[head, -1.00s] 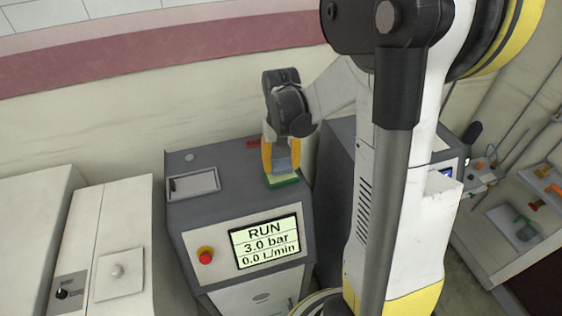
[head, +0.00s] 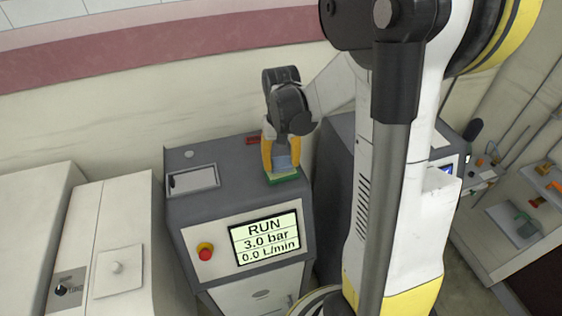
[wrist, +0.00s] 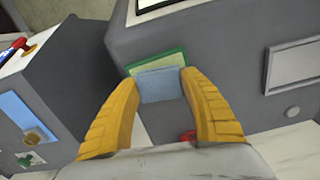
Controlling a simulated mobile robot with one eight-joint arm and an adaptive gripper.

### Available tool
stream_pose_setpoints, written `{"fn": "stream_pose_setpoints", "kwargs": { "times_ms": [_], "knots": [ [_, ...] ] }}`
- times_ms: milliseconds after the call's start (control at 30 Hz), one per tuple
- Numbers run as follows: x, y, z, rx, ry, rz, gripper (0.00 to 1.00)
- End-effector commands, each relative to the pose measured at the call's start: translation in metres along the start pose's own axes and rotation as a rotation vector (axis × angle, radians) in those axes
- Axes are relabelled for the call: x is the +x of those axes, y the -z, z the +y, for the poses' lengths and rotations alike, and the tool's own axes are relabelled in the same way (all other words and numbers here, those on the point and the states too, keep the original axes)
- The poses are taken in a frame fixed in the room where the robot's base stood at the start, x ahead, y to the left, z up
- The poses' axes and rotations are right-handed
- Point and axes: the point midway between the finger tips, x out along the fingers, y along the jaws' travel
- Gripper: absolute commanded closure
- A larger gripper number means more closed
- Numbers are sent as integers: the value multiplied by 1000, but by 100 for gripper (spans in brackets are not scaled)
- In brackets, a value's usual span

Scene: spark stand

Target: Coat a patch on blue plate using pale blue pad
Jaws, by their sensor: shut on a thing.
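My gripper (head: 281,164) has yellow fingers and is shut on the pale blue pad (wrist: 160,87). The pad also shows between the fingers in the head view (head: 284,162). It is over a flat piece with a green edge and a pale yellow face (wrist: 172,58), which lies on the grey top of the cabinet and also shows in the head view (head: 283,180). The pad hides part of that piece. I cannot tell whether the two touch. I cannot make out a blue plate in either view.
The cabinet (head: 225,207) has a screen (head: 264,240) reading RUN and a red button (head: 205,252). A recessed tray (head: 193,179) is left of my gripper. Another grey cabinet (head: 335,160) stands close on the right, and a wall is behind. A shelf with small items (head: 515,220) is at far right.

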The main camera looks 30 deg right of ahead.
Motion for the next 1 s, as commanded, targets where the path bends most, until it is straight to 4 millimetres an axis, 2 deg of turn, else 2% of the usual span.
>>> {"fn": "stream_pose_setpoints", "kwargs": {
  "times_ms": [1000],
  "knots": [
    [8,0,0,0,0,0,72]
  ]
}}
